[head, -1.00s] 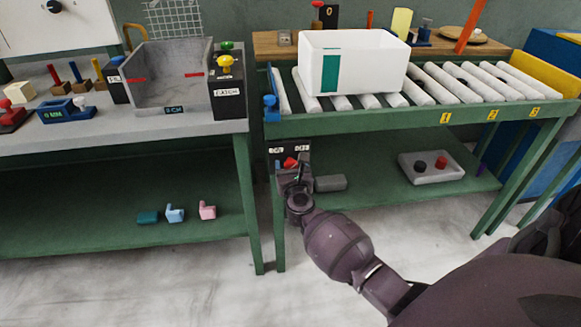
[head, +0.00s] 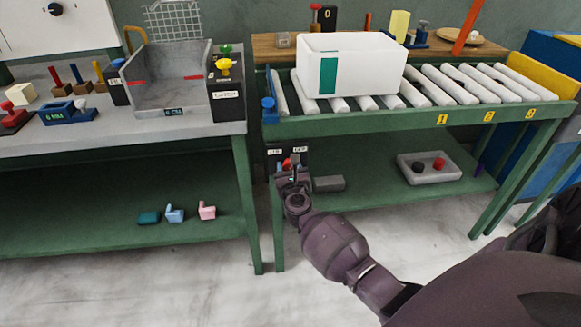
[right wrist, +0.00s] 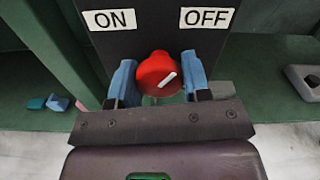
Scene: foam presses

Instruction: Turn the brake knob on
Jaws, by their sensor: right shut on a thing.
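The brake knob (right wrist: 155,73) is red and round with a white mark, on a dark panel (right wrist: 157,42) labelled ON at left and OFF at right. The mark points up and right, towards the OFF label. My right gripper (right wrist: 159,80) has its blue fingers on either side of the knob and is shut on it. In the head view the panel (head: 273,166) hangs below the conveyor's left end. There my right gripper (head: 291,170) hides much of the knob (head: 286,163). My left gripper is not in view.
A green table leg (head: 278,235) stands close beside my right gripper. A white box (head: 385,72) sits on the rollers above.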

